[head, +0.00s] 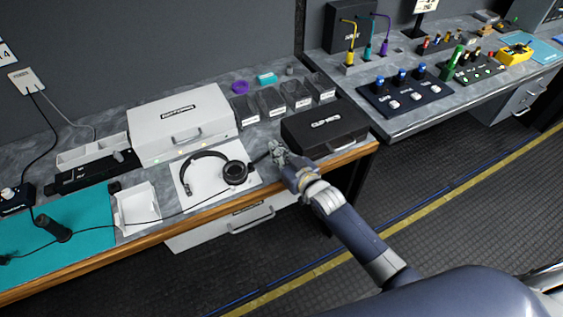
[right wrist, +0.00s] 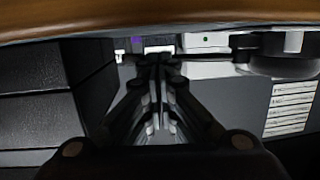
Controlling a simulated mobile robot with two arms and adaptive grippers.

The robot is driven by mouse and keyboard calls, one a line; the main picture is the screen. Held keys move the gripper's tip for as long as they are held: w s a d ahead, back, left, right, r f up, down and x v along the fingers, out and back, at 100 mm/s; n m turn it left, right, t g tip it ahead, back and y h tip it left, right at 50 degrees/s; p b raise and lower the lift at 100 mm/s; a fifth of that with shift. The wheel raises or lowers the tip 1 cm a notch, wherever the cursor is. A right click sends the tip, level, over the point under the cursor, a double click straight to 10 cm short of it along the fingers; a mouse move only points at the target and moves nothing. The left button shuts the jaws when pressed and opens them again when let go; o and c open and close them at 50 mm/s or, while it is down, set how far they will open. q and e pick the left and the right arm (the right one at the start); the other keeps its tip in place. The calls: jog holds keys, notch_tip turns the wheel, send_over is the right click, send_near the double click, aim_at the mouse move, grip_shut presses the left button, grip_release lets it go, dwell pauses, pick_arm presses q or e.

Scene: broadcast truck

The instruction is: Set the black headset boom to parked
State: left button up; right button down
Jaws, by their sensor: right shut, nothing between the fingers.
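The black headset (head: 205,157) lies on a white sheet near the front of the bench, its ear cup (head: 236,173) at the right end. In the right wrist view, the ear cup (right wrist: 282,62) is at the upper right. A thin dark boom (right wrist: 222,57) runs from it toward my fingertips. My right gripper (head: 275,149) is just right of the ear cup, beside the black case. In the right wrist view, its fingers (right wrist: 158,68) are closed together with nothing between them. Whether they touch the boom tip is unclear. My left gripper is out of view.
The black case (head: 325,128) stands close on the right of my gripper. A large white case (head: 180,122) is behind the headset. Dark bins (head: 272,103) stand further back. A white tray (head: 137,208) and a teal mat (head: 85,232) lie to the left, with a cable across them.

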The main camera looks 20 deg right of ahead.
jog(key=shift+r+x, duration=0.1)
jog(key=shift+x, duration=0.55)
jog(key=shift+r+x, duration=0.15)
jog(key=shift+x, duration=0.5)
jog(key=shift+w+a+b, duration=0.4)
jog(key=shift+w+a, duration=0.1)
jog(key=shift+w, duration=0.1)
jog(key=shift+w+a, duration=0.25)
jog(key=shift+w, duration=0.05)
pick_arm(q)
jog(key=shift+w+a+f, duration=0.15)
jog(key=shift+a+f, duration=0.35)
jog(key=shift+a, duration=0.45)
